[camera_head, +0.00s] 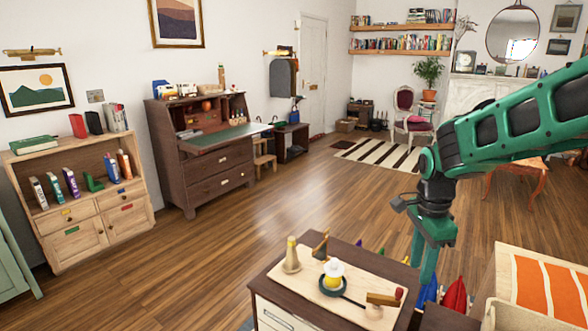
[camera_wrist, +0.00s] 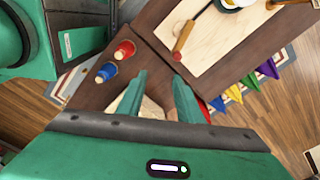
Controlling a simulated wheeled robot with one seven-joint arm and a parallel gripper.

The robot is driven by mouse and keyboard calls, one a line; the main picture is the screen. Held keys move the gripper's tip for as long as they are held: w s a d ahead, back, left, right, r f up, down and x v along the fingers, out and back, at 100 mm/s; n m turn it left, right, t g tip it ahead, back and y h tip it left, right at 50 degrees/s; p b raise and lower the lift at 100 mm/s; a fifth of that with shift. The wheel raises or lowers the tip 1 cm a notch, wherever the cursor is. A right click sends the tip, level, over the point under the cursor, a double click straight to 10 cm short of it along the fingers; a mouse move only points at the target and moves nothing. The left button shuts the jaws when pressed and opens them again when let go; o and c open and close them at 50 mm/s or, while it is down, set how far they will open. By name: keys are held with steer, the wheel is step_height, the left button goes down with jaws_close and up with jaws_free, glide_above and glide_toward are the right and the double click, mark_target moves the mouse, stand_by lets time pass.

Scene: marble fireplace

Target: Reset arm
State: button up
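My green arm comes in from the right in the head view, with my gripper (camera_head: 428,265) pointing down beside the right end of a small dark-topped cabinet (camera_head: 345,243). In the wrist view my gripper (camera_wrist: 160,78) has its two green fingers apart. A pale beige thing (camera_wrist: 150,108) shows partly behind and between the fingers; it seems to lie below them, and I see nothing clearly gripped.
Red (camera_wrist: 124,50) and blue (camera_wrist: 106,72) cylindrical things stand near my gripper. Coloured pennants (camera_wrist: 242,84) hang alongside. Open wooden floor (camera_head: 290,205) lies beyond.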

steer(key=s+d+n, duration=0.3)
steer(key=s+n, duration=0.1)
steer(key=s, duration=0.4)
steer(key=s+d+r+n, duration=0.1)
steer(key=s+d+n, duration=0.2)
steer(key=s, duration=0.5)
steer(key=s+d+r+n, duration=0.1)
steer(key=s+d+n, duration=0.3)
steer(key=s, duration=0.5)
steer(key=shift+n+y, duration=0.3)
steer(key=shift+w+f, duration=0.25)
steer(key=shift+w, duration=0.3)
